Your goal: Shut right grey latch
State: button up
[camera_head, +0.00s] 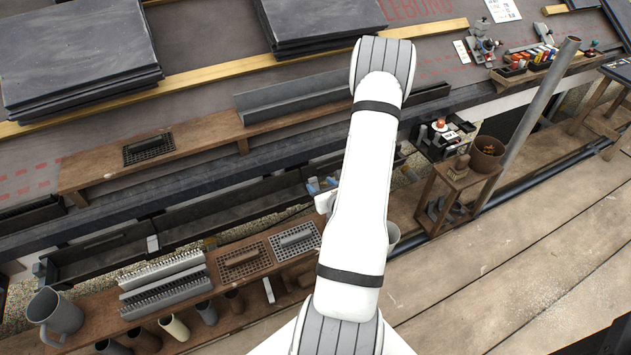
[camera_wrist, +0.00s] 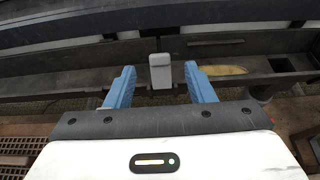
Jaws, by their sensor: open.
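My gripper (camera_head: 323,187) is partly hidden behind my arm in the head view, by the long dark gutter. In the wrist view its two blue fingers (camera_wrist: 160,66) are open and spread apart. A light grey latch (camera_wrist: 160,76) stands on the gutter's near rim, framed between the fingers with a gap on either side. I cannot tell its depth from the fingertips or whether it is closed. In the head view another small grey latch (camera_head: 152,243) sits on the gutter's front edge, further left. The latch at my gripper is hidden there.
The dark gutter (camera_head: 200,215) runs along the eave. Below it a wooden shelf (camera_head: 232,318) holds grates (camera_head: 242,262), grey combs and a mug (camera_head: 56,316). A plank above carries a dark grate (camera_head: 148,149). A yellowish piece (camera_wrist: 222,70) lies in the gutter, right of the latch.

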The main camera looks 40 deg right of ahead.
aim_at(313, 178)
jog(key=b+x, duration=0.1)
jog(key=x, duration=0.4)
jog(key=shift+w, duration=0.15)
jog(key=c, duration=1)
